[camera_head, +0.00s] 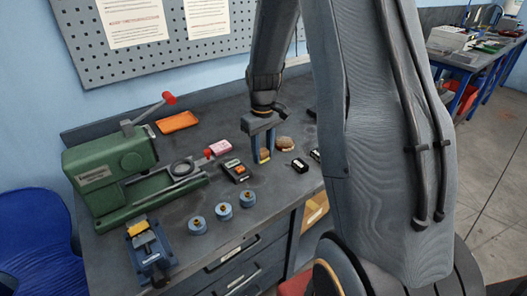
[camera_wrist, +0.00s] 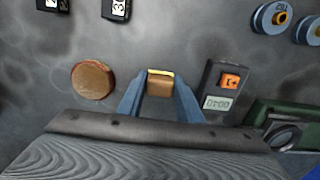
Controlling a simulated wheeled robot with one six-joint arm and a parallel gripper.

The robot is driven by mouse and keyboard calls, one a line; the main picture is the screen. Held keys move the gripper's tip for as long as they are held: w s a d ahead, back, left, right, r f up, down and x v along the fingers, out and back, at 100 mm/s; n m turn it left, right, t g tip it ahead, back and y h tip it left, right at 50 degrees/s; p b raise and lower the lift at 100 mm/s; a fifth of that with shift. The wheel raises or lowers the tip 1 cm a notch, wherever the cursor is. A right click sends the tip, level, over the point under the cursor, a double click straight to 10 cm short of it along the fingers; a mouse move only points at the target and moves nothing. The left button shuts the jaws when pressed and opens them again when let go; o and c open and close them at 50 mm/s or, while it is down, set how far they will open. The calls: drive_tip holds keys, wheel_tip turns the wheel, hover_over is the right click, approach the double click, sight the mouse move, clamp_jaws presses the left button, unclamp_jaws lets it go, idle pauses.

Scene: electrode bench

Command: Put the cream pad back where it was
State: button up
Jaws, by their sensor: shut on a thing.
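My gripper (camera_wrist: 160,90) points down over the bench and its two blue fingers are shut on a small block, which I take as the cream pad (camera_wrist: 160,84). The pad has a brown face and a pale yellow-cream edge. In the head view my gripper (camera_head: 263,157) is near the middle of the bench, and the pad (camera_head: 265,154) shows small between the fingers. I cannot tell whether the pad touches the bench. A round brown disc (camera_wrist: 92,80) lies to the left of the fingers in the wrist view; it also shows in the head view (camera_head: 286,142).
A dark meter (camera_wrist: 221,88) with an orange button lies right of my gripper in the wrist view. Black labelled blocks (camera_head: 299,165) lie nearby. Blue spools (camera_head: 223,211), a blue vise (camera_head: 150,256), a pink box (camera_head: 220,147), an orange tray (camera_head: 178,122) and a green machine (camera_head: 108,165) occupy the left.

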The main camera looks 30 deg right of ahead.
sight(263, 151)
drive_tip(key=shift+f, duration=0.1)
drive_tip(key=o, duration=0.9)
drive_tip(key=shift+o, duration=0.2)
wheel_tip(263, 151, up, 11)
drive_tip(key=b, duration=0.3)
drive_tip(key=s+a+f, duration=0.2)
drive_tip(key=s+a, duration=0.1)
drive_tip(key=s, duration=0.3)
drive_tip(key=s+a+f+m, duration=0.1)
drive_tip(key=s+a+f, duration=0.1)
drive_tip(key=s+a, duration=0.2)
drive_tip(key=s+a+f+m+t, duration=0.1)
drive_tip(key=s+a+f, duration=0.1)
drive_tip(key=s+a, duration=0.2)
drive_tip(key=shift+s+f, duration=0.2)
drive_tip(key=shift+s, duration=0.75)
drive_tip(key=shift+s+f, duration=0.2)
drive_tip(key=shift+s, duration=0.75)
